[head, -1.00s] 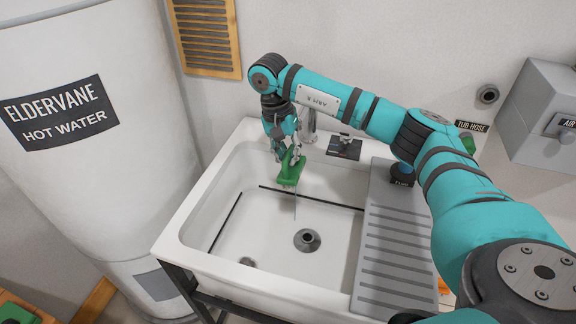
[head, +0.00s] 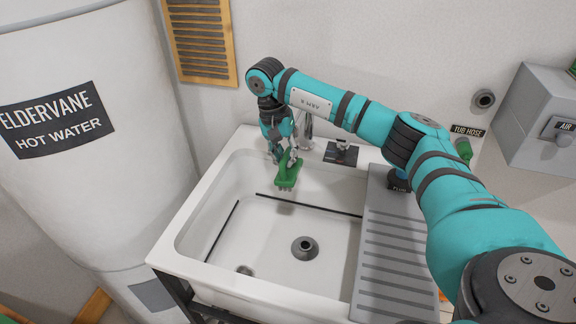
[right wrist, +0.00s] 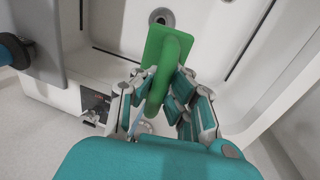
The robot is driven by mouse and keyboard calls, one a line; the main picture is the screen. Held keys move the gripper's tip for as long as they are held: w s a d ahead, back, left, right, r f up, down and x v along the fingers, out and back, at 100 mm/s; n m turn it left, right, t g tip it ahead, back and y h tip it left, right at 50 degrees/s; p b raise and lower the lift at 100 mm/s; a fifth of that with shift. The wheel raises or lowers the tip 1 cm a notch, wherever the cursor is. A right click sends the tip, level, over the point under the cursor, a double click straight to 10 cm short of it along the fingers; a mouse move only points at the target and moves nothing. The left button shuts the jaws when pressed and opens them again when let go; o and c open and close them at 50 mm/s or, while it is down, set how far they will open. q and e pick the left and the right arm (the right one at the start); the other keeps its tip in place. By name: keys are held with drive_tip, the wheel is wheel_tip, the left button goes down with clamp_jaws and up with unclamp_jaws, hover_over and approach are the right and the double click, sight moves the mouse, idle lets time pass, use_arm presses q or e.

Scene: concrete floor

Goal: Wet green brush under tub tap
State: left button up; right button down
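The green brush (head: 287,174) is held over the back left of the white tub (head: 182,222), above its floor. My right gripper (head: 286,156) is shut on its handle. In the right wrist view the brush (right wrist: 166,50) has its handle between the fingers of my right gripper (right wrist: 158,88), with its flat block toward the tub. The metal tap (head: 308,130) stands at the tub's back edge, partly hidden behind my right gripper and arm. No water stream shows now. My left gripper is not in view.
A black plate with a lever (head: 341,153) sits right of the tap. A grey ribbed drainboard (head: 398,260) covers the tub's right side. A drain (head: 305,248) lies in the open tub floor. A white water heater (head: 90,190) stands left, a grey box (head: 535,125) right.

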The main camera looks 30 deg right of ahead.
drive_tip(key=shift+s+a+p, duration=0.35)
drive_tip(key=shift+s+a, duration=0.45)
drive_tip(key=shift+s, duration=0.3)
drive_tip(key=shift+s+a+p, duration=0.25)
drive_tip(key=shift+s+a, duration=0.55)
drive_tip(key=shift+s, duration=0.25)
drive_tip(key=shift+s+a+p, duration=0.2)
drive_tip(key=shift+s+a, duration=0.55)
drive_tip(key=shift+s, duration=0.3)
drive_tip(key=shift+r, duration=0.1)
drive_tip(key=s+a+r+p, duration=0.2)
drive_tip(key=s+a+r, duration=0.1)
drive_tip(key=s, duration=0.1)
drive_tip(key=shift+r+p, duration=0.35)
drive_tip(key=shift+r, duration=0.05)
